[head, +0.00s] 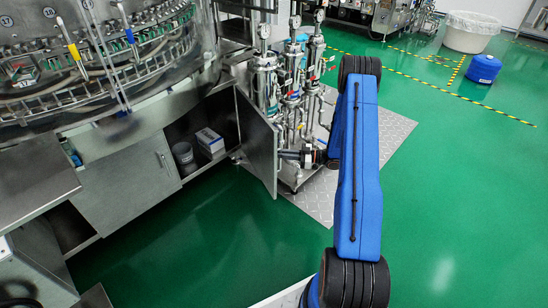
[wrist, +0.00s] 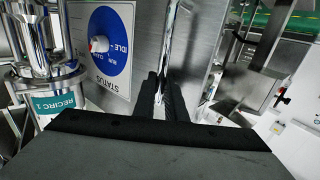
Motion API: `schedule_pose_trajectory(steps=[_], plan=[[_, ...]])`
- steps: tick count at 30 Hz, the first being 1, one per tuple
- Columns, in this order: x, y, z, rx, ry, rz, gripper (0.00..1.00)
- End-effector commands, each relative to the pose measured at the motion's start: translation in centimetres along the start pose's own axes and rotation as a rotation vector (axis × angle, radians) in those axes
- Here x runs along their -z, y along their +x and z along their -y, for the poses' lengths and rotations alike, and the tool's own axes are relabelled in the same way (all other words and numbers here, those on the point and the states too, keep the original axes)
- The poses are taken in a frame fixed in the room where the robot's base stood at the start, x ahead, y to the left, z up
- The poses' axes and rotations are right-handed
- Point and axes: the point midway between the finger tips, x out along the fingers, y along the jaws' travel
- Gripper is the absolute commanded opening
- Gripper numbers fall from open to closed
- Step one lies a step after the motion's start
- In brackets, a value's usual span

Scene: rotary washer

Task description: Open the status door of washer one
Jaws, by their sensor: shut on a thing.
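The status door (head: 257,142) is a grey metal cabinet door in the washer's lower front. It stands swung open in the head view, with the cabinet interior showing to its left. In the wrist view, a metal panel (wrist: 147,45) carries a blue-and-white status dial (wrist: 103,42) with a white knob. My gripper (wrist: 163,88) is shut on the status door, its black fingers on either side of the upright metal edge.
A bucket (head: 184,155) and a white box (head: 210,142) are inside the cabinet. Steel pipes and valves (head: 291,88) stand close behind the door, and a pipe labelled Recirc 1 (wrist: 58,103) is near my gripper. Green floor (head: 225,240) is clear in front.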

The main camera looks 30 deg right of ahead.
Motion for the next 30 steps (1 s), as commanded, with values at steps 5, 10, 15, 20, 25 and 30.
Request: schedule_pose_trajectory(steps=[5,10,15,20,25,30], plan=[[0.1,-0.4,-0.5,-0.002,-0.002,0.000,0.00],[0.1,-0.4,-0.5,-0.003,-0.002,0.000,0.00],[0.1,-0.3,-0.5,-0.003,-0.003,0.000,0.15],[0.1,-0.3,-0.5,-0.002,-0.002,0.000,0.29],[0.0,-0.4,-0.5,-0.002,-0.001,0.000,0.29],[0.0,-1.2,-0.5,-0.004,-0.001,0.000,0.29]])
